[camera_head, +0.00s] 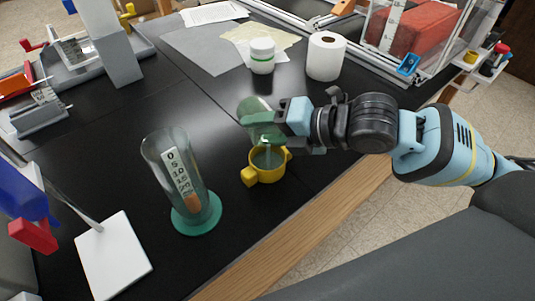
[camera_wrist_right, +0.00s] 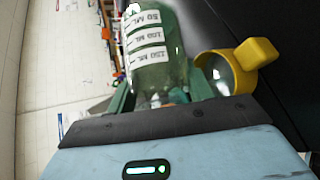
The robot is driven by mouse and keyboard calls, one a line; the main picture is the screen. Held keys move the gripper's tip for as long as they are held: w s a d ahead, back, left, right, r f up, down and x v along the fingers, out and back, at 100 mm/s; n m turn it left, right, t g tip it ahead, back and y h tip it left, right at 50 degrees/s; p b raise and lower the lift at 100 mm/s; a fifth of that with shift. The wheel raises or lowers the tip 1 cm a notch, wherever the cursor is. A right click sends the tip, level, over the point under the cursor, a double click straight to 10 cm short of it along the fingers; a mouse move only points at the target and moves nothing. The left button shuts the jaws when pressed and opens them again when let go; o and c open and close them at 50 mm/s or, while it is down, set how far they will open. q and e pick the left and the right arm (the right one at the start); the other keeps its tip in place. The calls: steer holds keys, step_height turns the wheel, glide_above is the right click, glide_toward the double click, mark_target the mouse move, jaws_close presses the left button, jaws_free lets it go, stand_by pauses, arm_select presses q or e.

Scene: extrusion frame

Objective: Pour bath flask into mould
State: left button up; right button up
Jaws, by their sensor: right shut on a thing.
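My right gripper (camera_head: 280,128) is shut on the bath flask (camera_head: 255,108), a clear greenish vessel. The right wrist view shows the flask (camera_wrist_right: 150,45) between the fingers, with white volume labels on its side. The yellow mould (camera_head: 262,172), a round cup with side lugs, stands on the black table just below the flask. It shows beside the flask in the right wrist view (camera_wrist_right: 243,68). Greenish content shows inside the mould; I cannot tell whether liquid is flowing. The flask's exact tilt is hard to tell. My left gripper is not in view.
A tall clear cylinder (camera_head: 178,172) with a green base and number scale stands left of the mould. A white plate (camera_head: 113,258) is front left.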

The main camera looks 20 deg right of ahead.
steer(key=shift+t, duration=0.3)
steer(key=shift+s+n+t+y+b, duration=0.2)
steer(key=shift+n+t+y+b, duration=0.1)
steer(key=shift+b, duration=0.15)
stand_by(0.4)
